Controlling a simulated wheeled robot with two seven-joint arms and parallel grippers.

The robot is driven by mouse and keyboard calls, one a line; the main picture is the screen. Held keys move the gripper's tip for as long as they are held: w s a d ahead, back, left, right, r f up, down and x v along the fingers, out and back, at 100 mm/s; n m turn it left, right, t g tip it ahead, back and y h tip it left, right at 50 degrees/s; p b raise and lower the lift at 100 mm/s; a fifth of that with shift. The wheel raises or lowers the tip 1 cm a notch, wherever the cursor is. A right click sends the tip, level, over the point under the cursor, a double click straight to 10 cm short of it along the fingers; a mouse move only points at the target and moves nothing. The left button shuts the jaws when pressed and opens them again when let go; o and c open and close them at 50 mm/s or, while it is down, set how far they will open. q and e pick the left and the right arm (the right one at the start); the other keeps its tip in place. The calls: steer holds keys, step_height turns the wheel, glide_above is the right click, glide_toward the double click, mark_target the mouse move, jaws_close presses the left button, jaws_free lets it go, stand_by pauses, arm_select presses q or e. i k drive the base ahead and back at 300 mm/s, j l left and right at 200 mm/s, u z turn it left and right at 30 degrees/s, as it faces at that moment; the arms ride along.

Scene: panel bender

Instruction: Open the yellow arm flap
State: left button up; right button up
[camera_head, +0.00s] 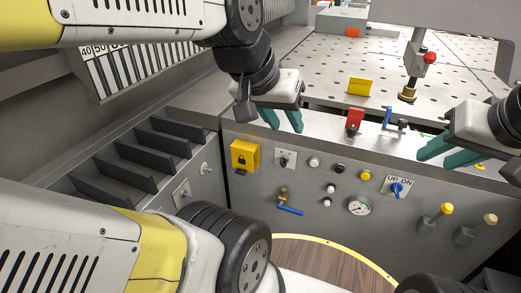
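A yellow flap with a black padlock mark (241,155) is on the left end of the grey panel front, and it looks closed over what is behind it. My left gripper (281,126) hangs above and to the right of it, teal fingers pointing down, apart and empty, near the panel's top edge. My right gripper (440,156) is at the right, in front of the panel's upper edge, with its teal fingers apart and nothing visible between them. It is far from the padlock flap.
A small yellow plate (360,86) stands on the perforated table (320,58). A red-topped part (355,119) and a blue lever (387,116) stand on the panel's top edge. Below are buttons, a blue-handled valve (290,210), a gauge (359,206) and an UP/DN switch (397,188).

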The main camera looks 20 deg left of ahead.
mark_target(243, 162)
steer(key=u, duration=0.9)
steer(key=k+l+u, duration=0.1)
steer(key=k+u, duration=0.3)
steer(key=k+j+u, duration=0.1)
steer(key=k+u, duration=0.35)
